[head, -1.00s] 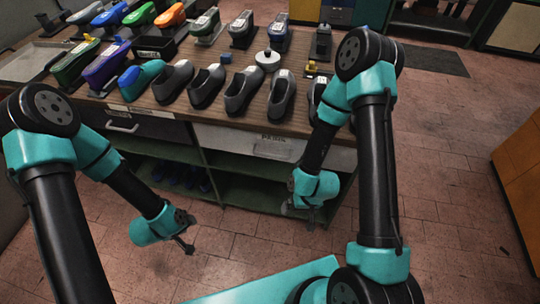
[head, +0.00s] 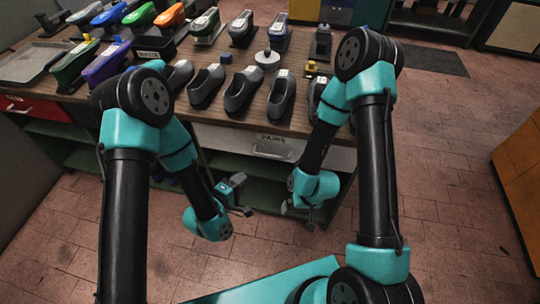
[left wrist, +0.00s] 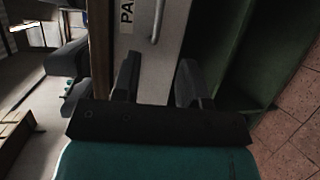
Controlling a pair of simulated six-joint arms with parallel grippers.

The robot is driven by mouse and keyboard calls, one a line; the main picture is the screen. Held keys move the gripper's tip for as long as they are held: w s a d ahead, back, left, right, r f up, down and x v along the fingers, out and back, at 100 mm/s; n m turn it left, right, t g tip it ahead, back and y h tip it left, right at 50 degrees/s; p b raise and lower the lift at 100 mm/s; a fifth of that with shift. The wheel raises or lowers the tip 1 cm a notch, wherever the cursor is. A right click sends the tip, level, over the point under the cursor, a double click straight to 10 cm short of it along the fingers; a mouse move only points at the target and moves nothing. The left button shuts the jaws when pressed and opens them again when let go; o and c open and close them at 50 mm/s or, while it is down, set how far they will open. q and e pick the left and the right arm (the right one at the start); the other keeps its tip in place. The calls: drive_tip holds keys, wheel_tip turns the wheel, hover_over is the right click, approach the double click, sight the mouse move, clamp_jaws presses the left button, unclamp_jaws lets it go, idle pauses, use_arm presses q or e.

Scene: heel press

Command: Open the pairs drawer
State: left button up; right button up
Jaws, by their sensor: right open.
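The pairs drawer (head: 225,138) is a pale grey front under the bench top, labelled PAIRS, with a bar handle (head: 272,152). It looks shut. My left gripper (head: 242,194) is open and empty, low in front of the bench, below and left of the handle. In the left wrist view my left gripper (left wrist: 158,80) has its fingers apart, pointing toward the drawer front (left wrist: 178,45), with the handle (left wrist: 157,20) ahead between them and part of the label showing. My right gripper (head: 302,212) hangs below the drawer's right end; its fingers are small in view.
The bench top (head: 210,118) holds several shoes and coloured shoe forms. Open green shelves (head: 255,190) lie below the drawer. A red drawer front (head: 30,112) is at the far left. The tiled floor in front is clear.

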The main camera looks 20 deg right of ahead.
sight(269, 156)
use_arm(q)
drive_tip(key=shift+w, duration=0.1)
drive_tip(key=x, duration=1.7)
drive_tip(key=shift+d, duration=0.2)
drive_tip(key=shift+c, duration=0.3)
clamp_jaws()
